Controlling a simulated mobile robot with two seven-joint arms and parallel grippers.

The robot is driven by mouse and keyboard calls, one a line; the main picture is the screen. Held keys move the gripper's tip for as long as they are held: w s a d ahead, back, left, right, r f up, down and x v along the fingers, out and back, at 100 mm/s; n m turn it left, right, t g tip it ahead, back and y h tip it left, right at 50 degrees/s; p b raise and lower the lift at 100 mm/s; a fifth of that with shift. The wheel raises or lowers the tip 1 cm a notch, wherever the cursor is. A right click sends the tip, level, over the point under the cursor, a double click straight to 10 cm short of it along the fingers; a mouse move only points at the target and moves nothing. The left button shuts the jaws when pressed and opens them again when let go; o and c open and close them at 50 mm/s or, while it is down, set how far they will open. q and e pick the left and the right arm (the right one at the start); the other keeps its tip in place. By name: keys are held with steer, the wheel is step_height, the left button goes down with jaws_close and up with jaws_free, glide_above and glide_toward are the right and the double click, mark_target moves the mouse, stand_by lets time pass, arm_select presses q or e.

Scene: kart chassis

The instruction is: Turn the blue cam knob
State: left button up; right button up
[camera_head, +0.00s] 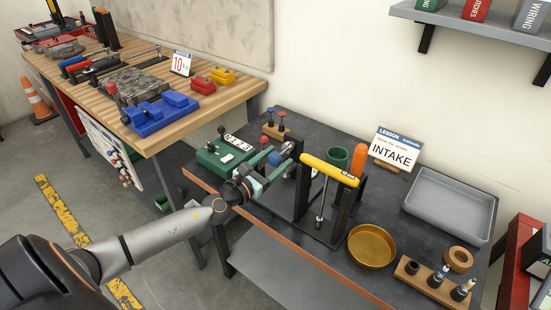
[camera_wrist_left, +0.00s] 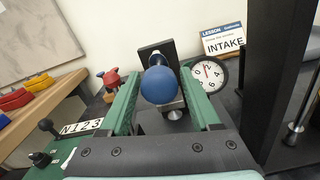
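The blue cam knob (camera_wrist_left: 159,86) is a round blue ball in front of a dark upright plate with a metal fitting in the left wrist view. In the head view only a bit of blue (camera_head: 275,158) shows between my fingers. My left gripper (camera_head: 272,161) reaches over the near left part of the dark table. Its two green fingers (camera_wrist_left: 162,78) are spread, one on each side of the knob. Gaps seem to show between the ball and both fingers; contact cannot be told for sure. My right gripper is not in view.
A green shifter box (camera_head: 215,157) stands left of my gripper. A black press frame with a yellow top bar (camera_head: 329,170) stands close on the right. A round gauge (camera_wrist_left: 209,75) sits behind the knob. A brass bowl (camera_head: 371,247) and grey tray (camera_head: 449,204) lie farther right.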

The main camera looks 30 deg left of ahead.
arm_select(q)
steer(key=shift+o, duration=0.9)
steer(key=s+a+b, duration=0.1)
steer(key=s+b, duration=0.1)
steer(key=s, duration=1)
steer(key=shift+s, duration=0.2)
